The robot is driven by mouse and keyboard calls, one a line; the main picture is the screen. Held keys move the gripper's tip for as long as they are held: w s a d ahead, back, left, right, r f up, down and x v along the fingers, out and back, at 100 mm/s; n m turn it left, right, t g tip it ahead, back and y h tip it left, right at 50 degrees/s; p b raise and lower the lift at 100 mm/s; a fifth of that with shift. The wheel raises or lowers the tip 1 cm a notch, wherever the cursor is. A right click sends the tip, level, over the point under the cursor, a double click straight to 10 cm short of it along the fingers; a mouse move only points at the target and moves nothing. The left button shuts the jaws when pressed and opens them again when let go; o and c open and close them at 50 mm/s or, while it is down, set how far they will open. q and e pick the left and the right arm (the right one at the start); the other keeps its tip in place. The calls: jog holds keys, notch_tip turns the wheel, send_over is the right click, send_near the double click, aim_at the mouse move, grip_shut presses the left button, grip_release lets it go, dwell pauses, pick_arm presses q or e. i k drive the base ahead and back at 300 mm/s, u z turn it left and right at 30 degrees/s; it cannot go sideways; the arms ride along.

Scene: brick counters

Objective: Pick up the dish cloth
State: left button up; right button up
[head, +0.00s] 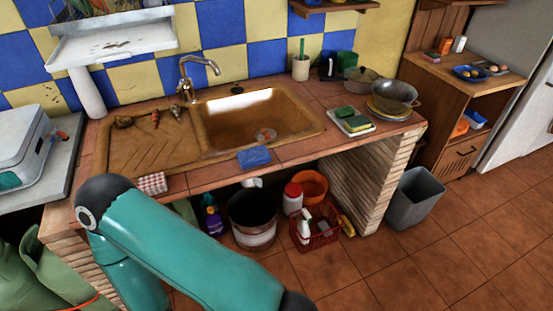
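A red-and-white checkered cloth (152,183) lies at the front edge of the brick counter, left of the sink, and hangs over the edge. A blue folded cloth or sponge-like piece (254,157) lies at the counter's front edge, in front of the sink basin. I cannot tell which of the two is the dish cloth. My teal arm crosses the lower left of the head view, below the checkered cloth. Neither of my grippers is in view.
The counter holds a brown sink (262,122) with a tap (190,72), a sponge tray (353,122) and stacked bowls (392,96). Below stand a bucket (253,226) and a red crate (318,235). A grey bin (415,198) stands right; the floor there is clear.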

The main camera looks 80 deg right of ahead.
aim_at(248, 158)
jog(key=z, duration=0.15)
jog(key=k, duration=0.3)
jog(key=u, duration=1.1)
jog(key=i, duration=0.1)
jog(key=z, duration=2.75)
jog(key=i, duration=0.6)
jog(key=u, duration=0.35)
jog(key=k, duration=0.75)
jog(key=z, duration=0.25)
jog(key=i, duration=0.8)
jog(key=u, duration=0.05)
